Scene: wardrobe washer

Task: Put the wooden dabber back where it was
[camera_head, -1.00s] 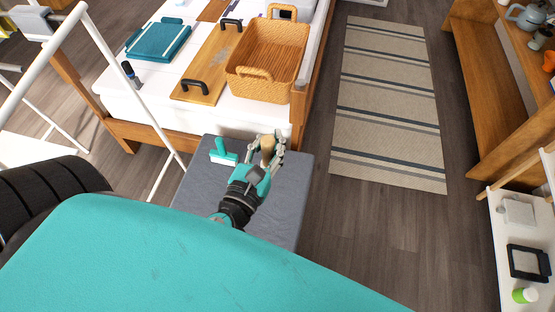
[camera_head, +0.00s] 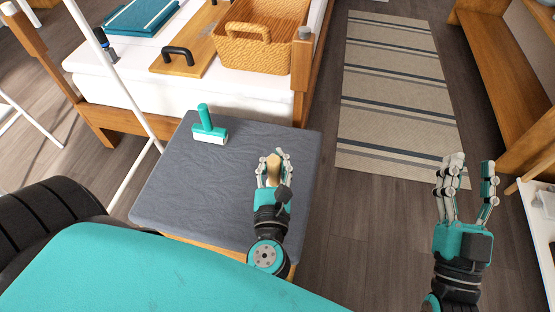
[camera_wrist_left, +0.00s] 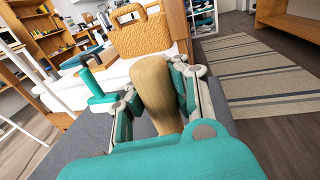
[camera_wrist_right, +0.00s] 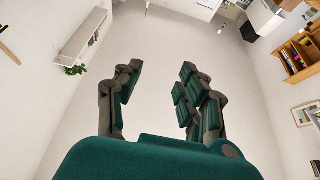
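The wooden dabber (camera_head: 273,172) is a tan, rounded wooden piece. It sits between the fingers of my left gripper (camera_head: 272,160), which are closed around it. The left wrist view shows the dabber (camera_wrist_left: 155,90) upright between the fingers, its lower part hidden by the gripper. My left gripper is over the grey-topped bench (camera_head: 180,190); I cannot tell whether the dabber touches the top. My right gripper (camera_head: 467,185) is open and empty over the floor at the right, its fingers pointing up; in the right wrist view (camera_wrist_right: 160,95) nothing is between them.
A striped rug (camera_head: 395,100) lies right. The bench's middle is clear.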

